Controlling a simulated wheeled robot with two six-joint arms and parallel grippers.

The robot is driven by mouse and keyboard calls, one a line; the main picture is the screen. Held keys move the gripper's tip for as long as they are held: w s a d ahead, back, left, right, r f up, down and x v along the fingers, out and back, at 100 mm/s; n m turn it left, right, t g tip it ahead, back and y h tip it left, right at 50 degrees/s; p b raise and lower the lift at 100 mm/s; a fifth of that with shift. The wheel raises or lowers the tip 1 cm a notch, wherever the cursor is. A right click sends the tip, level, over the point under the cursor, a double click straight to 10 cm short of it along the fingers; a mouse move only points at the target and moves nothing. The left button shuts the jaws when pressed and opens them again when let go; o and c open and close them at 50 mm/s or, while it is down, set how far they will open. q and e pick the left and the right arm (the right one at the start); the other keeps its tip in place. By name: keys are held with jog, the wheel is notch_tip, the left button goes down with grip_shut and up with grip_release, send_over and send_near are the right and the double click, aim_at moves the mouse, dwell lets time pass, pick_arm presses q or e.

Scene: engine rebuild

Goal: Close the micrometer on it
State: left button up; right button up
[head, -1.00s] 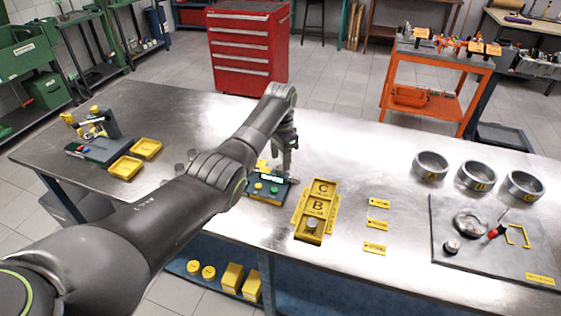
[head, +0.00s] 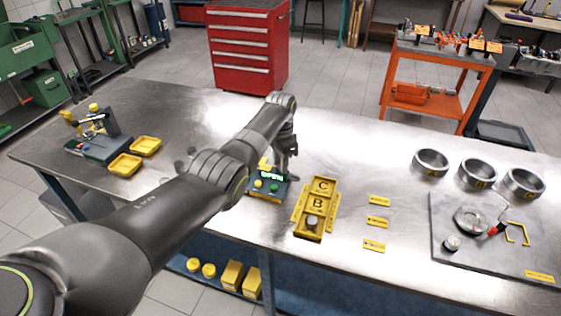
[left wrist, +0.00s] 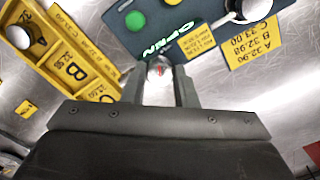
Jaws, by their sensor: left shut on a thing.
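The micrometer station (head: 264,194) is a dark teal block on the bench, with yellow and green buttons and a lit display that reads OPEN. The display (left wrist: 167,37) also shows in the left wrist view. My left gripper (head: 288,172) is just behind the station's right side. In the left wrist view my left gripper (left wrist: 165,78) is shut on a small shiny thing with a red spot, mostly hidden between the fingers. A shiny rounded metal piece (left wrist: 240,9) is at the station, cut by the top edge. My right gripper is not in view.
A yellow tray (head: 329,186) marked C and B stands right of the station, with a metal cylinder (head: 312,221) in its front compartment. Yellow labels (head: 378,222), several metal rings (head: 430,163) and a grey plate (head: 483,263) are farther right. Bare bench lies between.

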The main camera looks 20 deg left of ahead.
pick_arm(q)
jog(key=shift+r+n, duration=0.1)
jog(key=shift+n, duration=0.3)
jog(key=shift+n+p, duration=0.6)
jog(key=shift+n, duration=0.4)
jog(key=n, duration=0.2)
jog(key=shift+n+p, duration=0.35)
jog(key=shift+n, duration=0.05)
jog(key=n, duration=0.3)
jog(key=shift+p, duration=0.35)
jog(key=n, duration=0.4)
jog(key=n+p, duration=0.1)
jog(key=n, duration=0.4)
jog(key=shift+n, duration=0.3)
jog(key=n, duration=0.5)
jog(key=shift+n, duration=0.3)
jog(key=o, duration=1)
